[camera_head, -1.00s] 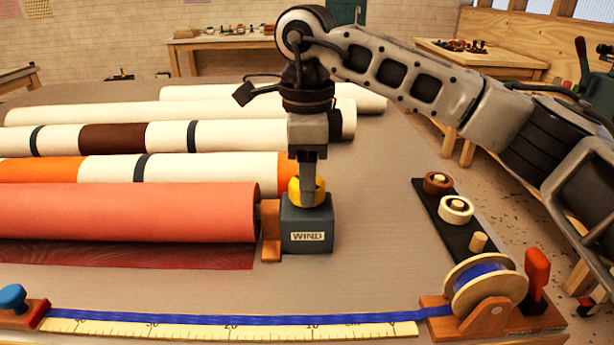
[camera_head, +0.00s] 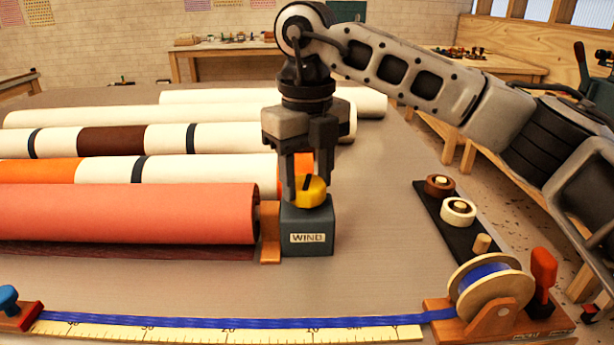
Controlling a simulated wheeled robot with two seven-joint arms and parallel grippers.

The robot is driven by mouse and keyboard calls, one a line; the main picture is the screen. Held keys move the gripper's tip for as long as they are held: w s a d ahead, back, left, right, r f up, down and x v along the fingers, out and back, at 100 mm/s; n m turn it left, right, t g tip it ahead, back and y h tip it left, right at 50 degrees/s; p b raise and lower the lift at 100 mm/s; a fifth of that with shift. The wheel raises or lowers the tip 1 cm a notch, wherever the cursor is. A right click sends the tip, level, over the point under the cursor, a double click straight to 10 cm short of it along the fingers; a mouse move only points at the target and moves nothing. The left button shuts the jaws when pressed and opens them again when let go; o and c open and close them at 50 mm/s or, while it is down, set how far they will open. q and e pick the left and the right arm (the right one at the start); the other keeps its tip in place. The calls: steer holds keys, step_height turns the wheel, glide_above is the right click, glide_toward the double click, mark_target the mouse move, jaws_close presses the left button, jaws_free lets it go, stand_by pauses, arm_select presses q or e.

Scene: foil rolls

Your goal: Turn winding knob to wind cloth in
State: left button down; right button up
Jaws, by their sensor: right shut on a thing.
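The yellow winding knob (camera_head: 311,191) sits on top of a dark grey box (camera_head: 307,226) labelled WIND. My right gripper (camera_head: 306,188) points down from above and is shut on the knob, with a dark finger on each side of it. A dark mark shows on the knob's top. The coral cloth roll (camera_head: 125,212) lies left of the box, beside a wooden bracket (camera_head: 270,232). A narrow strip of darker red cloth (camera_head: 120,251) shows below the roll. My left gripper is not in view.
Several cream, orange and brown rolls (camera_head: 100,140) lie behind. A dark strip holding small spools (camera_head: 458,212) is at right. The table between is clear.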

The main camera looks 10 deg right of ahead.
steer(key=m, duration=0.4)
steer(key=shift+r+m+b, duration=0.1)
steer(key=shift+m+b, duration=0.25)
steer(key=shift+m, duration=0.05)
steer(key=m, duration=0.3)
steer(key=shift+m+b, duration=0.3)
steer(key=m, duration=0.3)
steer(key=shift+m+b, duration=0.3)
steer(key=shift+b, duration=0.05)
steer(key=m, duration=0.2)
steer(key=shift+m+b, duration=0.3)
steer(key=shift+m, duration=0.1)
steer(key=m+b, duration=0.1)
steer(key=m, duration=0.3)
steer(key=shift+m+b, duration=0.3)
steer(key=shift+m, duration=1)
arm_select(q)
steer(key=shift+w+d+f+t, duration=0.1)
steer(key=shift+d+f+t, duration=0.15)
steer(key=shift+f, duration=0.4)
arm_select(e)
steer(key=shift+m, duration=0.3)
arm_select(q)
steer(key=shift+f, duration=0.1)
arm_select(e)
steer(key=o, duration=1)
steer(key=shift+c, duration=0.2)
